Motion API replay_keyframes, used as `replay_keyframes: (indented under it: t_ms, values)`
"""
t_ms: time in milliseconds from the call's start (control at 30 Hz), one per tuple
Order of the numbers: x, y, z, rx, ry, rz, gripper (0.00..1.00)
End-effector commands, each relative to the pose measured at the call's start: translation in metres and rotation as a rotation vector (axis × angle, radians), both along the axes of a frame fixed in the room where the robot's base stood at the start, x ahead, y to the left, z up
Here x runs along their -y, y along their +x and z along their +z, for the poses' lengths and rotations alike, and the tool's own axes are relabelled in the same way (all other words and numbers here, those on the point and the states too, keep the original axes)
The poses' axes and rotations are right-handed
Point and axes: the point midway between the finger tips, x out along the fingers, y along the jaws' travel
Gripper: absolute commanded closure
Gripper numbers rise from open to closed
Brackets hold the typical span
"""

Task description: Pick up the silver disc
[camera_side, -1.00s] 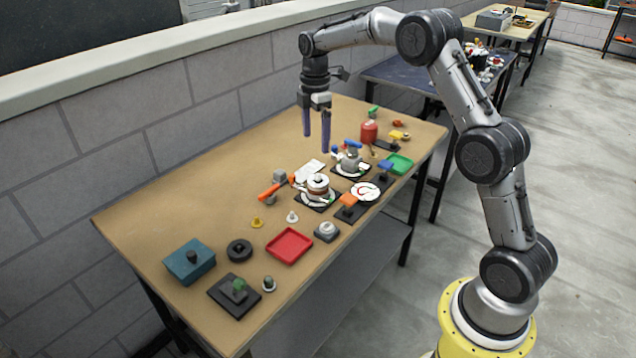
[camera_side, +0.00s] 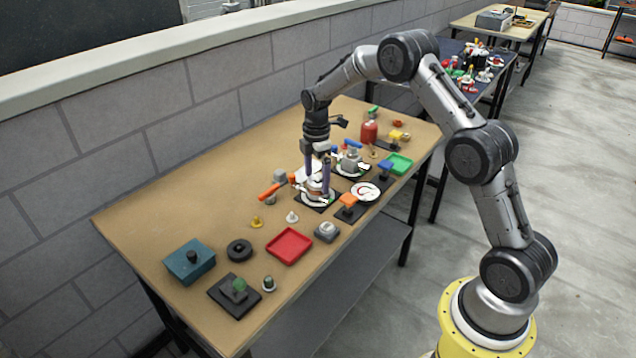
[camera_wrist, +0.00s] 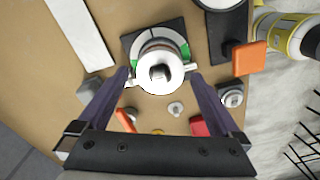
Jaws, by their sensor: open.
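A round pot with a pale silver disc-shaped lid (camera_wrist: 153,84) and a dark knob sits on a plate on a black square mat (camera_wrist: 138,39). In the side view the pot (camera_side: 314,187) is partly hidden by my fingers. I take the lid as the silver disc, though a smaller silver round piece (camera_wrist: 231,97) lies to the right in the wrist view. My gripper (camera_wrist: 159,76) is open, with one purple finger on each side of the lid. It points down at the pot in the side view (camera_side: 317,190). I cannot tell whether the fingers touch it.
A red tray (camera_side: 289,246), a grey square piece (camera_side: 327,231), an orange-handled item (camera_side: 268,191) and an orange block (camera_side: 348,200) lie close around the pot. A red canister (camera_side: 369,131) and green tray (camera_side: 400,163) stand farther back.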

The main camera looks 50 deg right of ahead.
Motion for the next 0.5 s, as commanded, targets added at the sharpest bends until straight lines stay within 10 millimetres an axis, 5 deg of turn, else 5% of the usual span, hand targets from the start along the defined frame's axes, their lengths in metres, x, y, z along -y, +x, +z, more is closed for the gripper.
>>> replay_keyframes:
  t_ms: [233,500]
  values:
    - [0.0000,0.0000,-0.0014,0.000,0.000,0.000,0.02]
    - [-0.0001,0.0001,-0.0010,0.000,0.000,0.000,0.50]
